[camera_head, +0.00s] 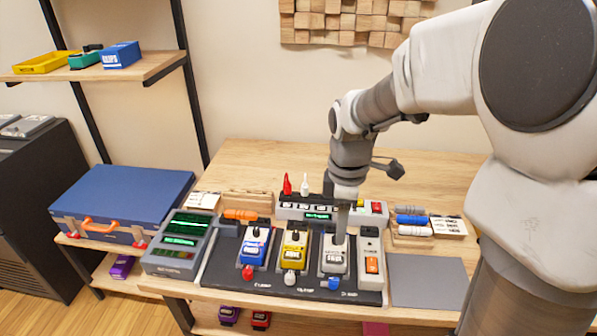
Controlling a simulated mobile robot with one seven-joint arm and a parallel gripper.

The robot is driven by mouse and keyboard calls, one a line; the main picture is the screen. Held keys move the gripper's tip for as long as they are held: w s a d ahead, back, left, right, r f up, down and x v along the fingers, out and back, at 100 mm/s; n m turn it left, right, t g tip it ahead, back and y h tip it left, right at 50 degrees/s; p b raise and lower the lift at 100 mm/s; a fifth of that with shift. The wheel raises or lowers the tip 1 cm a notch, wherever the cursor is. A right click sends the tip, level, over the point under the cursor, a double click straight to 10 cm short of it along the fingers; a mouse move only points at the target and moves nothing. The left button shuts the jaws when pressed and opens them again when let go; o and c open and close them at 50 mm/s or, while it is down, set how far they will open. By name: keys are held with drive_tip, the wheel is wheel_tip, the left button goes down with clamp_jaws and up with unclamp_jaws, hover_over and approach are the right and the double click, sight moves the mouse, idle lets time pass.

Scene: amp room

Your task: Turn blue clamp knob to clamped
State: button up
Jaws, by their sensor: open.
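A small blue knob (334,282) sits at the front edge of a dark pedalboard (310,287), just in front of a grey-white pedal (333,262). I take it for the blue clamp knob; its turn position is too small to read. My gripper (340,237) points down over the back of the grey-white pedal, behind and above the blue knob and apart from it. The fingers show nearly edge-on, with nothing seen between them. Whether the fingertips touch the pedal cannot be told.
A blue pedal (255,246) with a red knob (248,272) and a yellow pedal (294,250) with a white knob (290,278) stand to the left. A switch box (370,262) stands right. A grey mat (428,280) lies bare. A blue case (125,203) stands far left.

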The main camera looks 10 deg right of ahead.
sight(334, 278)
wheel_tip(334, 278, down, 18)
drive_tip(key=b, duration=0.3)
drive_tip(key=shift+r+b, duration=0.15)
drive_tip(key=shift+b, duration=0.25)
clamp_jaws()
